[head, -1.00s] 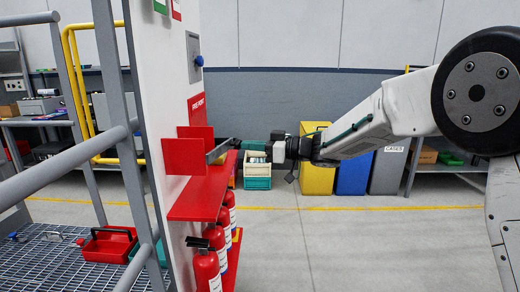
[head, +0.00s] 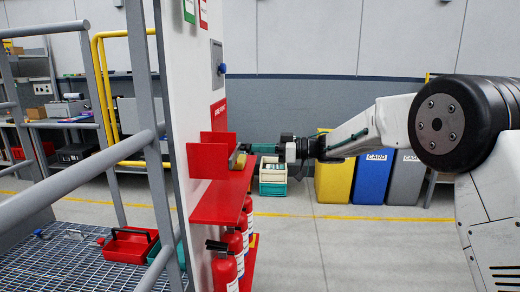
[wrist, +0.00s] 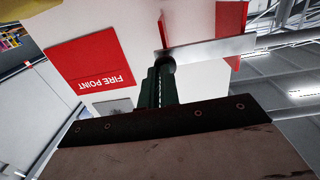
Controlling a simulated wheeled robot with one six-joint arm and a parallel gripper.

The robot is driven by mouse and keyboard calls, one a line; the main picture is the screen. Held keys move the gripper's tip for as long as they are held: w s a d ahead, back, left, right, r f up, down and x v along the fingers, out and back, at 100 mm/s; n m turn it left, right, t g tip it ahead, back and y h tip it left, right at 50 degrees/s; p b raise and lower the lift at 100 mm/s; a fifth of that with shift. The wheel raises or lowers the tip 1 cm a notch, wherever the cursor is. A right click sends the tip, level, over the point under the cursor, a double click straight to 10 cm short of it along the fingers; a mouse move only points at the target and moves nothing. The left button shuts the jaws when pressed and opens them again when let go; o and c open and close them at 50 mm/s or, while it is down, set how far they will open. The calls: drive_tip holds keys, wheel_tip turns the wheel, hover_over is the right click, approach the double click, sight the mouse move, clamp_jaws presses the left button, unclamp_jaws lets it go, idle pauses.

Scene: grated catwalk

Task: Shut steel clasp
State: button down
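The steel clasp (head: 238,160) is a thin grey bar standing out from between red plates on the white panel. In the wrist view it is a long flat grey bar (wrist: 225,50) crossing the upper right. My gripper (head: 262,148) has dark green fingers and reaches the outer end of the clasp from the right. In the wrist view the green finger (wrist: 160,88) ends right at the bar's edge; I cannot tell whether it touches.
A red shelf (head: 221,200) juts out below the clasp, with red extinguishers (head: 225,270) under it. A red FIRE POINT sign (wrist: 93,70) is on the panel. A grey railing (head: 95,170) stands left. Bins (head: 371,177) and a crate (head: 273,179) stand behind; floor between is clear.

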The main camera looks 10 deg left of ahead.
drive_tip(key=shift+r, duration=0.1)
drive_tip(key=w+d, duration=0.2)
drive_tip(key=d, duration=1.2)
drive_tip(key=w+d+f+m+t+h, duration=0.5)
drive_tip(key=w+d+m+t+h, duration=0.2)
drive_tip(key=w+t, duration=0.4)
drive_tip(key=s+d+m+h, duration=0.3)
drive_tip(key=s+d+h, duration=0.25)
drive_tip(key=d, duration=0.35)
drive_tip(key=s+d+m+h, duration=0.4)
drive_tip(key=s+d+h, duration=0.15)
drive_tip(key=d, duration=0.25)
drive_tip(key=s+d+f+m+g+h, duration=0.1)
drive_tip(key=s+d+g, duration=0.15)
drive_tip(key=s, duration=0.65)
drive_tip(key=s+d+f+m+g+h, duration=0.15)
drive_tip(key=s+d, duration=0.25)
drive_tip(key=s, duration=0.5)
drive_tip(key=s+a+m+g+y, duration=0.1)
drive_tip(key=s+g, duration=0.1)
drive_tip(key=s, duration=1.3)
drive_tip(key=s+a+r+m+g+y, duration=0.1)
drive_tip(key=s+g, duration=0.1)
drive_tip(key=s, duration=1.3)
drive_tip(key=shift+a+g+y, duration=0.3)
drive_tip(key=shift+a+y, duration=0.05)
drive_tip(key=shift+a, duration=0.05)
